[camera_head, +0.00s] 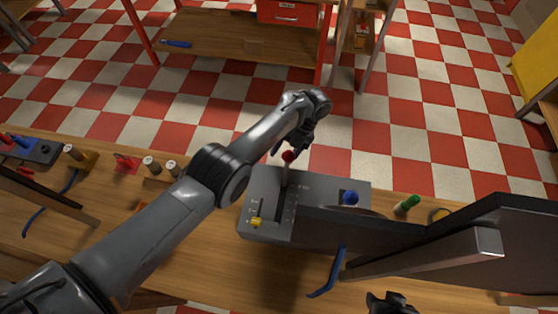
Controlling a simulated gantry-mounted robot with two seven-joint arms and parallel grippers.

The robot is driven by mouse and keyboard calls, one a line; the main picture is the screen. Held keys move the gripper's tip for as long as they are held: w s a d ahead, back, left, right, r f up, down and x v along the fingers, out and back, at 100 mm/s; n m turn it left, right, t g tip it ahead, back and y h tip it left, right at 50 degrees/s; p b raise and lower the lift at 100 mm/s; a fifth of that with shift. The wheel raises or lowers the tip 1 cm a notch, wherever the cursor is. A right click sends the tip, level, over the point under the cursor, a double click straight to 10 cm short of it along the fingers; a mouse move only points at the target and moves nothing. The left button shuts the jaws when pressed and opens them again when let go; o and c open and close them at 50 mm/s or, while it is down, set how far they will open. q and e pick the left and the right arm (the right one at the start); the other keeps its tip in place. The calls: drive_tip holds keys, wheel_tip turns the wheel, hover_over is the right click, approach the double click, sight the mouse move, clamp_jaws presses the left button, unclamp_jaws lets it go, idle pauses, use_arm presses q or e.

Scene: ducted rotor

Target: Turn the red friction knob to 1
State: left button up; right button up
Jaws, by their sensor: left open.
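The red knob (288,156) tops a short upright stem at the far edge of a grey control box (265,233) on the wooden bench. The box also carries a yellow knob (257,222) at its near left and a blue knob (350,198) at its right. Its scale markings are too small to read. My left gripper (288,151) is open, coming from above and behind, with its fingers close around or beside the red knob; I cannot tell whether they touch it. A dark shape at the bottom edge looks like my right gripper (390,304), mostly cut off.
A large dark panel (385,228) covers the box's near right part. A blue curved strip (328,277) lies in front. Several small pegs and a red piece (126,163) are on the bench at left. The checkered floor lies beyond.

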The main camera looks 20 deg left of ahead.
wheel_tip(320, 180, down, 3)
drive_tip(key=b, duration=0.2)
drive_tip(key=shift+f+b, duration=0.15)
drive_tip(key=shift+b, duration=0.2)
use_arm(q)
drive_tip(key=shift+v, duration=2.9)
use_arm(e)
drive_tip(key=shift+d+f, duration=0.15)
drive_tip(key=shift+f, duration=0.05)
